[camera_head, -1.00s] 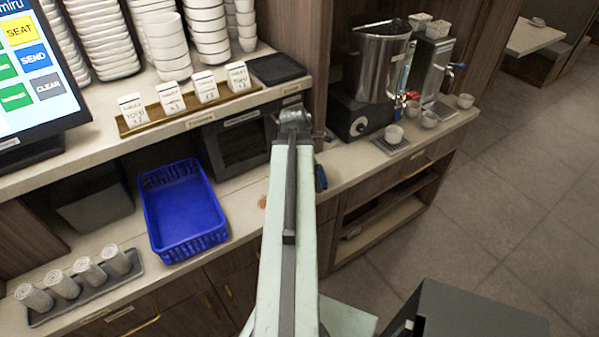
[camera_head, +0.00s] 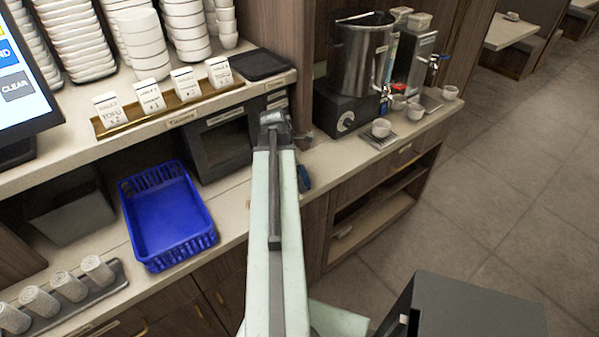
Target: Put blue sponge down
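A small dark blue thing (camera_head: 304,178), perhaps the blue sponge, shows just right of my pale green arm, near the counter's edge. The arm hides most of it. I cannot tell whether it lies on the counter or is held. My arm reaches out over the counter and ends in a grey joint in front of the dark box under the shelf. My gripper's fingers are hidden behind the arm, so their state does not show.
A blue basket (camera_head: 170,222) stands on the counter (camera_head: 228,205), left of my arm. A tray of rolled towels (camera_head: 70,286) is at lower left. A steel urn (camera_head: 358,62) and white cups (camera_head: 381,128) stand on the right. The floor (camera_head: 500,190) at right is clear.

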